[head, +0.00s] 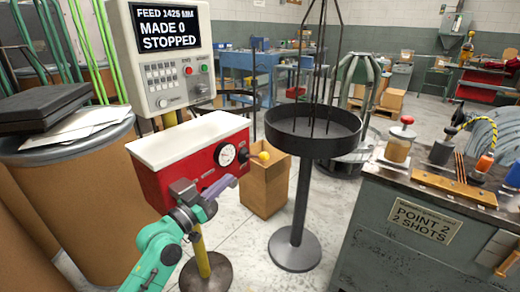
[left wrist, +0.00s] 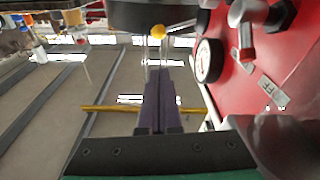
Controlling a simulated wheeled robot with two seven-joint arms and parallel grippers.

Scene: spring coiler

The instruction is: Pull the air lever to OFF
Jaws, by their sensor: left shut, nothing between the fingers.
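The red air box (head: 190,166) has a white top, a round gauge (head: 226,155) on its front and a lever with a yellow ball knob (head: 264,156) to the right of the gauge. In the left wrist view the yellow knob (left wrist: 158,31) shows beyond my fingertips, apart from them. The gauge (left wrist: 208,60) and an OFF label (left wrist: 272,90) show on the red face at right. My left gripper (head: 234,181) is shut and empty, with purple fingers in front of the box, below the gauge and left of the knob. My right gripper is out of view.
A control panel (head: 163,75) above reads "MADE 0 STOPPED". A black round tray on a stand (head: 312,146) is right of the knob. A cardboard box (head: 264,188) is on the floor behind. A grey bench (head: 385,232) stands at right, brown drums (head: 85,190) at left.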

